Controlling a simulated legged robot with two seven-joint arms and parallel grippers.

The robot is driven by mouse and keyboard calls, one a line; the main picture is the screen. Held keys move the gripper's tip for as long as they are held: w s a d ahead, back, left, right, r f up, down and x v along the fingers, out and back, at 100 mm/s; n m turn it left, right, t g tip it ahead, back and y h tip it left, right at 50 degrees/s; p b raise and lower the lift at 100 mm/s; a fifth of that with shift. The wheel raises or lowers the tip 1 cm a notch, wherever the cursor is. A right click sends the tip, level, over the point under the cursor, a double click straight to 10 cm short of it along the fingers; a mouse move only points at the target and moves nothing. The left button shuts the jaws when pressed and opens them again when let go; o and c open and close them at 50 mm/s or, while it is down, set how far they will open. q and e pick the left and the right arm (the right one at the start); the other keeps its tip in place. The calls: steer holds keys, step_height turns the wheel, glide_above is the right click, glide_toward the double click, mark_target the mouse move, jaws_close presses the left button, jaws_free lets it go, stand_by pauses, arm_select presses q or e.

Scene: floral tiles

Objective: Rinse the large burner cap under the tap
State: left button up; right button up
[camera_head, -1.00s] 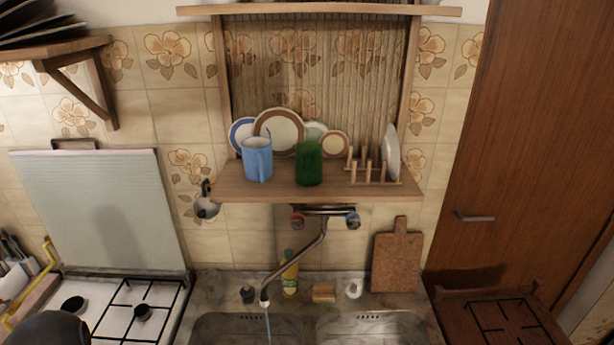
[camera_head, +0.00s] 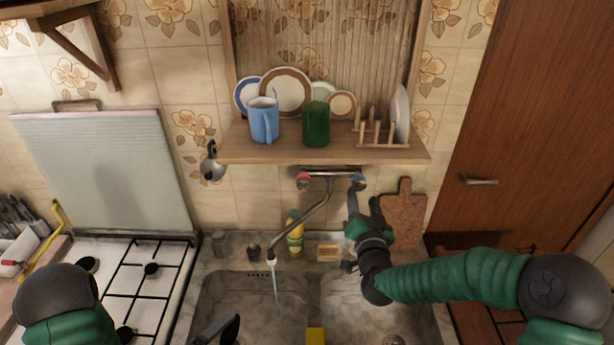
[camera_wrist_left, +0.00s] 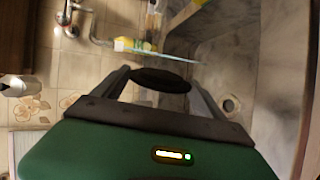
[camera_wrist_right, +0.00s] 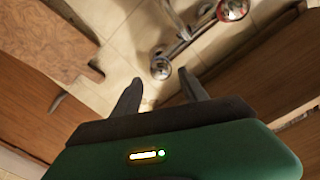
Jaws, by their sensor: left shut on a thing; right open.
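The large burner cap (camera_wrist_left: 160,80) is a dark, thin disc, seen nearly edge-on between the fingers of my left gripper (camera_wrist_left: 158,88), which is shut on it. In the head view the cap (camera_head: 231,329) shows partly at the bottom edge, over the left sink bowl. The tap (camera_head: 305,217) runs; its thin water stream (camera_head: 275,284) falls into the left bowl, and in the left wrist view the stream (camera_wrist_left: 165,53) passes close beyond the cap. I cannot tell whether it touches. My right gripper (camera_head: 364,204) is open and empty, just below the tap's right knob (camera_head: 358,182).
A cutting board (camera_head: 404,222) leans on the wall right of my right gripper. A yellow bottle (camera_head: 295,236) and a sponge (camera_head: 328,253) stand behind the sink. A shelf (camera_head: 320,153) with mugs and plates hangs above the tap. A white stove (camera_head: 130,275) is at left.

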mark_target(359, 189)
steer(key=w+b, duration=0.1)
steer(key=w, duration=0.4)
steer(key=shift+w+a+f, duration=0.1)
steer(key=shift+w+f, duration=0.05)
steer(key=shift+w, duration=0.7)
steer(key=shift+c, duration=0.3)
steer(key=c, duration=1)
